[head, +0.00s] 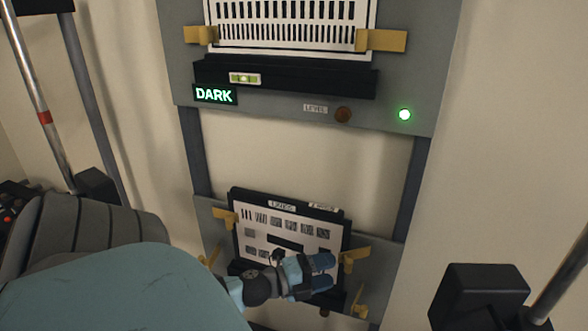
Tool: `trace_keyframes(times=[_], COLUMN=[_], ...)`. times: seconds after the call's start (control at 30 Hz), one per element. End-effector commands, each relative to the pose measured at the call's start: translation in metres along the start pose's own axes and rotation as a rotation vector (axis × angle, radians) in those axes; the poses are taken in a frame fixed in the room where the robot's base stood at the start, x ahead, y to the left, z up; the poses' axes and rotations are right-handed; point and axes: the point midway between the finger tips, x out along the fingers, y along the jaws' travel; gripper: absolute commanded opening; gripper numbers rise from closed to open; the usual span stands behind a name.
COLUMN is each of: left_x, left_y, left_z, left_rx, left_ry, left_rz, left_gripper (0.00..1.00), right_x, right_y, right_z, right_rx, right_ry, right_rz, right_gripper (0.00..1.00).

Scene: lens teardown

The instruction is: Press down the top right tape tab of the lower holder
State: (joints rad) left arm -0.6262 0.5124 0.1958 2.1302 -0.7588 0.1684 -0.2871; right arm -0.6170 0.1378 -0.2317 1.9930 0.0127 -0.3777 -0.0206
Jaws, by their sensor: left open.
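The lower holder (208,210) is a grey panel carrying a white chart card (290,229) with dark patches, in the lower middle of the head view. Its top right tape tab (354,254) is yellow and lies at the card's right edge. A yellow top left tab (225,217) and a bottom right tab (360,301) also show. My left gripper (327,272) is open in front of the card's lower right part, just left of the top right tab. I cannot tell whether it touches the tab. It hides the card's lower part. My right gripper is not in view.
Above is an upper holder (180,75) with a striped chart (290,25), yellow tabs, a small level vial (245,78), a DARK sign (214,95) and a green light (404,114). Dark rails join the holders. A black block (480,292) stands at lower right.

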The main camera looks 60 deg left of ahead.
Motion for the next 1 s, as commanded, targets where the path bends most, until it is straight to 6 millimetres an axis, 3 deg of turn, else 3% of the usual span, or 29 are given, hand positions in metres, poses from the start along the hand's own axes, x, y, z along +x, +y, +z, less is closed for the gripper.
trace_keyframes(times=[0.2, 0.4, 0.83, 1.0], left_x=[-0.048, -0.077, -0.088, -0.087], left_y=[0.003, 0.001, -0.001, 0.004], left_z=[0.0, 0.0, 0.0, -0.001], left_rx=[-0.003, 0.0, 0.001, -0.028], left_ry=[-0.002, -0.001, 0.0, -0.012], left_rz=[0.002, 0.001, -0.001, 0.0], left_gripper=[0.62, 0.62, 0.62, 0.62], right_x=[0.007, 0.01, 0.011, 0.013], right_y=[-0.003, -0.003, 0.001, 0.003], right_z=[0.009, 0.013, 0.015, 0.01], right_rx=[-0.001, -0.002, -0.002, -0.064], right_ry=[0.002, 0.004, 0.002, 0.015], right_rz=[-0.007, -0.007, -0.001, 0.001], right_gripper=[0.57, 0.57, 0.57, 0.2])
